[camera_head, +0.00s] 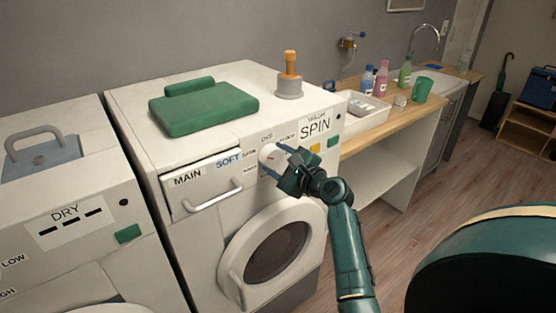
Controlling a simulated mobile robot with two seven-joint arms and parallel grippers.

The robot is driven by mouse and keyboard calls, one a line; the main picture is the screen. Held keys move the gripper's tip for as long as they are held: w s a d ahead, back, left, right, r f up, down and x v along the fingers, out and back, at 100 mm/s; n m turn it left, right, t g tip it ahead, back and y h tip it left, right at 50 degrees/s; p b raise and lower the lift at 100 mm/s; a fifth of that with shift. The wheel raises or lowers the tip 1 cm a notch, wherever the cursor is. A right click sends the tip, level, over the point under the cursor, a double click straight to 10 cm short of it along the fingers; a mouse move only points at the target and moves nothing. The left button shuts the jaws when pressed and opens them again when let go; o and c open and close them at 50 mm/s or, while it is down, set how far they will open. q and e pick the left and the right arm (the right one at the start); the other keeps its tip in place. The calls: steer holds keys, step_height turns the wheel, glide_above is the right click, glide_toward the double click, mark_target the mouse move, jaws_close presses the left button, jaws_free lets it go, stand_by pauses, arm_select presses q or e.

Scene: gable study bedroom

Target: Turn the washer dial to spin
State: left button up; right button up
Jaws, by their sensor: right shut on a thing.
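The washer (205,239) stands in the middle of the head view, with a drawer marked MAIN and SOFT at its upper left. Its white round dial (268,155) is on the front panel, with small labels around it, OFF above and a large SPIN label (315,128) to the right. My right gripper (277,161) is at the dial, its fingers shut on it. The gripper partly hides the dial, and I cannot tell which label its mark points to. My left gripper is not in view.
A dryer marked DRY (66,214) stands at left. A folded green cloth (204,110) and a grey holder with an orange-brown top (289,84) are on the washer. A counter (380,129) with bottles, a tray and a sink runs right.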

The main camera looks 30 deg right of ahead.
steer(key=o, duration=1)
steer(key=s, duration=0.4)
steer(key=s+d+b, duration=0.1)
steer(key=s, duration=0.3)
steer(key=s+r, duration=0.1)
steer(key=s, duration=0.4)
steer(key=shift+d+b, duration=0.25)
steer(key=shift+b, duration=0.1)
